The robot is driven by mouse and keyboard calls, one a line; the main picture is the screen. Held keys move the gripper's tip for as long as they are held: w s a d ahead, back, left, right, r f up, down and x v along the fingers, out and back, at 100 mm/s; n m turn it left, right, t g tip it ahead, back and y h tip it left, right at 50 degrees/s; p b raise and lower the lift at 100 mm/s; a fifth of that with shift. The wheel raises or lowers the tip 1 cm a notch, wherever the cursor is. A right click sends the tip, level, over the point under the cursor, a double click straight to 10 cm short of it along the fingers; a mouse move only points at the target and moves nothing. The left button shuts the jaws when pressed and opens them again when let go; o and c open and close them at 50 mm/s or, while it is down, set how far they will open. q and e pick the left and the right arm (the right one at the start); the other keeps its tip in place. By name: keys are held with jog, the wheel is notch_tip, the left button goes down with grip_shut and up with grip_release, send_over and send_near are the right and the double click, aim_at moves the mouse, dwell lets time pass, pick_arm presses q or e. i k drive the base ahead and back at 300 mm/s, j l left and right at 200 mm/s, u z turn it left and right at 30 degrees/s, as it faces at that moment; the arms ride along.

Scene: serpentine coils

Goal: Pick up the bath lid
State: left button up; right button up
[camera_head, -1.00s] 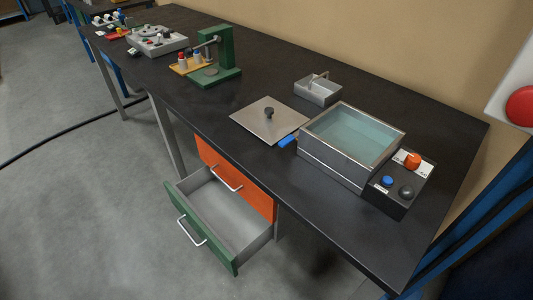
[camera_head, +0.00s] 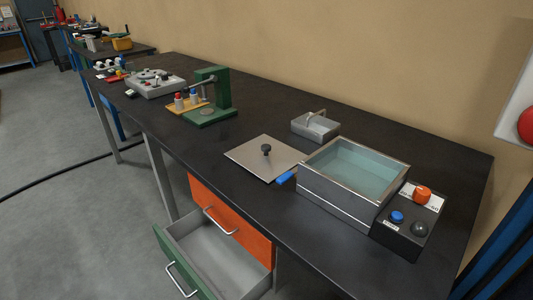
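The bath lid (camera_head: 252,158) is a flat, light grey metal plate with a black knob (camera_head: 266,149) at its middle. It lies flat on the black bench, left of the bath (camera_head: 345,205). The bath is a rectangular metal tank, open at the top, with pale blue-green liquid in it. A blue handle (camera_head: 287,176) sticks out at the bath's left side, close to the lid's right edge. Neither of my grippers is in view.
A small grey metal box with a handle (camera_head: 315,126) stands behind the lid. A control box (camera_head: 408,229) with orange, blue and black knobs sits right of the bath. A green press (camera_head: 222,92) stands farther left. Below, a green-fronted drawer (camera_head: 196,266) hangs open under an orange one (camera_head: 229,218).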

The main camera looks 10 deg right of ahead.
aim_at(268, 158)
jog(key=i+j+u, duration=0.15)
jog(key=j, duration=0.35)
jog(key=i+j+u, duration=0.1)
jog(key=i+j, duration=0.25)
jog(key=j, duration=0.15)
jog(key=i+j+u, duration=0.15)
jog(key=i+j, duration=0.15)
jog(key=j, duration=0.15)
